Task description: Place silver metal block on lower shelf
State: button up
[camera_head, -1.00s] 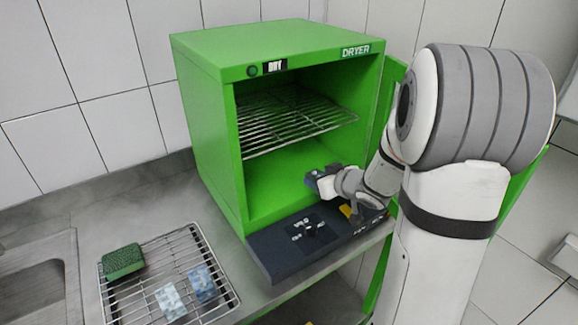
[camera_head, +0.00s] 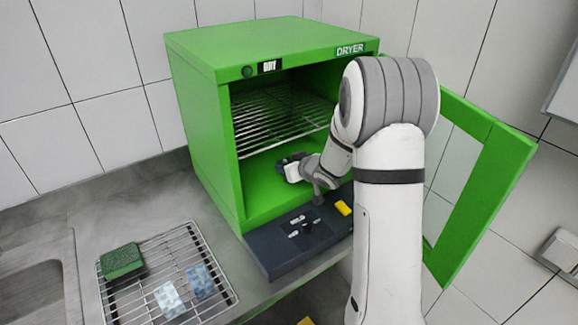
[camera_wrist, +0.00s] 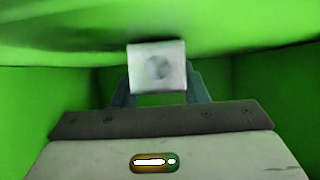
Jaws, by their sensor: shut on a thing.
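The silver metal block (camera_wrist: 157,66) is held between the two fingers of my gripper (camera_wrist: 160,88) in the wrist view. It is a small square block with a round hollow in its face. In the head view my gripper (camera_head: 287,168) is inside the green dryer (camera_head: 205,150), below the wire rack. The block itself is hard to make out there. The lower shelf is the green floor (camera_head: 262,190) of the dryer, and no object shows on it. In the wrist view, green surfaces surround the block; whether it touches one cannot be told.
The wire rack (camera_head: 275,122) spans the dryer above my gripper. The open dryer door (camera_head: 478,170) stands at the right. A dark control panel (camera_head: 300,235) sits in front.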

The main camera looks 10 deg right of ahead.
jog(key=shift+f, duration=0.15)
jog(key=o, duration=1.3)
